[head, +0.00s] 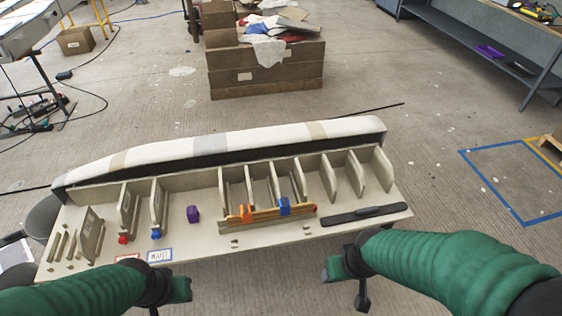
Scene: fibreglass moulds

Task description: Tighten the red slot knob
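A small red knob (123,239) sits at the front foot of an upright slotted plate on the left part of the mould board (270,236). A blue knob (156,234) sits at the foot of the neighbouring plate to its right. My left gripper (172,293) is in front of the board's near edge, below and right of the red knob and apart from it. My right gripper (348,268) is off the board's front edge, right of centre. Neither gripper visibly holds anything, and their finger gaps are not clear.
A purple block (193,214), an orange clamp (246,213), a blue clamp (284,206) and a black bar (365,215) are on the board. Red-edged (128,258) and blue-edged (159,256) labels lie at its front. Upright ribs back onto a long pale mould (220,143).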

